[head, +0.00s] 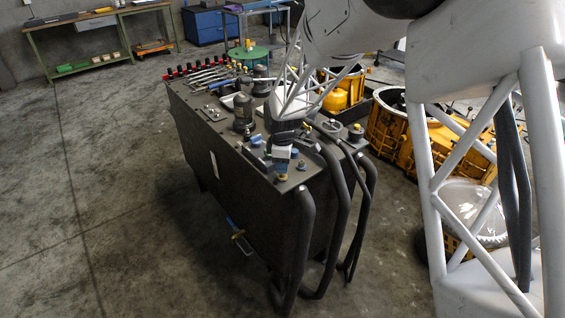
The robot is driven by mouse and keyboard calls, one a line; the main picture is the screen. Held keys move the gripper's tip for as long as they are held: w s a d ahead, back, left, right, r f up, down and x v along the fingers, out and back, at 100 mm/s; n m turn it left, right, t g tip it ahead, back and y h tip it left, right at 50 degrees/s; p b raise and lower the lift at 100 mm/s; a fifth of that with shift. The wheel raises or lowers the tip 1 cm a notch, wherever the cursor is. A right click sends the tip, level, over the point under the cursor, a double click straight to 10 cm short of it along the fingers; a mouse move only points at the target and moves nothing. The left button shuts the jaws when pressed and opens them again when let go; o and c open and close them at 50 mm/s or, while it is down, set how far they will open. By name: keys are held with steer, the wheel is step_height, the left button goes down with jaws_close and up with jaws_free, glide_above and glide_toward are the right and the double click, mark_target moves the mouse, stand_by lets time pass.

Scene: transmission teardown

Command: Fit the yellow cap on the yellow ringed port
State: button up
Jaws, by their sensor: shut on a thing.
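My gripper (282,165) reaches down over the near end of the dark cart's top. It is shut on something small. A yellow piece (282,177) shows just below its fingertips, close above or at the cart top. At this size I cannot tell whether this is the yellow cap, the ring of the port, or both together. Another small dark fitting with a yellow top (357,127) stands at the cart's right corner. The contact under the fingers is too small to make out.
The cart top (225,148) carries small blue parts (256,140), a motor-like cylinder (243,113) and several tools (208,76). Bent dark handles (304,240) rise at its near end. Yellow housings (450,145) stand at right. The floor at left is clear.

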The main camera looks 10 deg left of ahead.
steer(key=shift+f, duration=0.9)
steer(key=o, duration=1)
steer(key=shift+r, duration=0.2)
steer(key=shift+r, duration=3.75)
steer(key=shift+r, duration=3.5)
